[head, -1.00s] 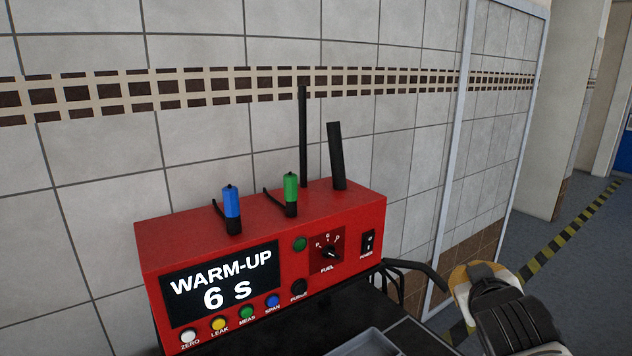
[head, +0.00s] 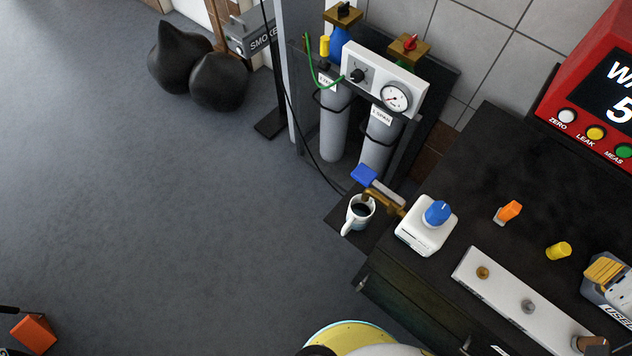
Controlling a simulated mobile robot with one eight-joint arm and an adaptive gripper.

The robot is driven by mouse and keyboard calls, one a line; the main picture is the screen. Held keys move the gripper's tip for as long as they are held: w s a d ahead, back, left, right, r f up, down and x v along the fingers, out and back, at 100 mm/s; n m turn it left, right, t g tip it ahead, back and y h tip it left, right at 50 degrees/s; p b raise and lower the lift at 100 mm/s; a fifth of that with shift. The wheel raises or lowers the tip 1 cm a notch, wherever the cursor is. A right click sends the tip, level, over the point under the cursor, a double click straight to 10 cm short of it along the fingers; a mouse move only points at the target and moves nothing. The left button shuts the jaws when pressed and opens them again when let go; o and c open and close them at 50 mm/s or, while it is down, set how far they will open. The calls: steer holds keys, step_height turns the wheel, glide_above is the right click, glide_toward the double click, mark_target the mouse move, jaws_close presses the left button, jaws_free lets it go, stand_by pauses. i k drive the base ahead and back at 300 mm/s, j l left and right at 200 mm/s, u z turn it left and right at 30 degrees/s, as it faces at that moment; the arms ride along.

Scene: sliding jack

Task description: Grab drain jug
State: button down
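The drain jug appears to be the small white jug (head: 351,226) with a handle and dark liquid inside. It stands upright on a small dark ledge beside the bench, below a brass tap (head: 385,199) with a blue lever (head: 376,181). The tap partly overlaps the jug's upper right rim in the view. No gripper fingers show in the head view. Only a yellow and white rounded part, likely mine, shows at the bottom edge, well below the jug.
A white box with a blue knob (head: 437,213) sits on the dark bench right of the jug. Gas cylinders (head: 334,133) with a gauge panel stand behind. The red analyser (head: 598,90) is at the right. Black bags (head: 205,70) lie at back left; grey floor is open at left.

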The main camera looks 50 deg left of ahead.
mark_target(359, 213)
steer(key=u, duration=1.65)
steer(key=i+j+z, duration=0.2)
steer(key=j, duration=0.35)
steer(key=j+z, duration=0.2)
steer(key=j, duration=0.35)
steer(key=j+z, duration=0.2)
steer(key=j, duration=0.4)
steer(key=j+z, duration=0.2)
steer(key=j, duration=0.4)
steer(key=j+z, duration=0.2)
steer(key=j, duration=0.4)
steer(key=k+j+z, duration=0.15)
steer(key=j, duration=0.4)
steer(key=k+j+z, duration=0.2)
steer(key=j, duration=0.35)
steer(key=k+j+z, duration=0.2)
steer(key=j, duration=0.35)
steer(key=i+j, duration=0.05)
steer(key=i, duration=0.05)
